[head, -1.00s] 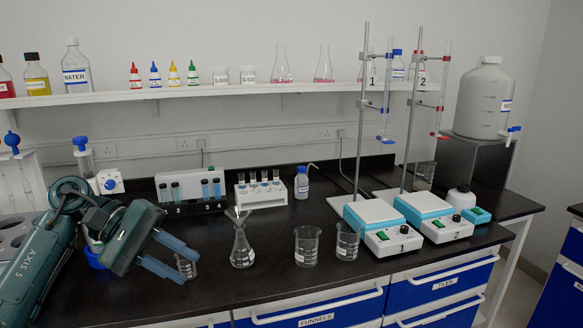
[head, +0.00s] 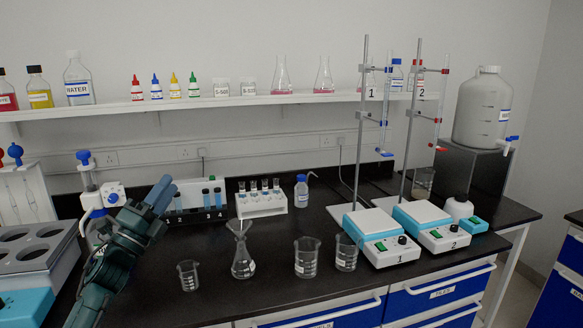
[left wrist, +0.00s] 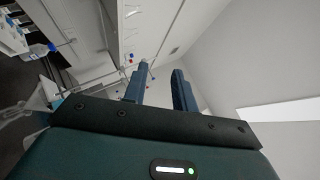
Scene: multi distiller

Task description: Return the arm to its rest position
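My left arm comes in from the lower left of the head view. Its dark green gripper (head: 162,192) has blue fingers pointing up and slightly right, in front of the rack of small vials. In the left wrist view the two fingers of the gripper (left wrist: 160,70) stand apart with nothing between them. The fingers point toward the wall and ceiling. My right arm and gripper are not in view.
Near the arm are a grey block with round wells (head: 40,258), a blue-capped dispenser bottle (head: 90,185) and a small beaker (head: 188,274). A flask with a funnel (head: 243,262) and two beakers stand further right. The shelf (head: 200,102) runs above.

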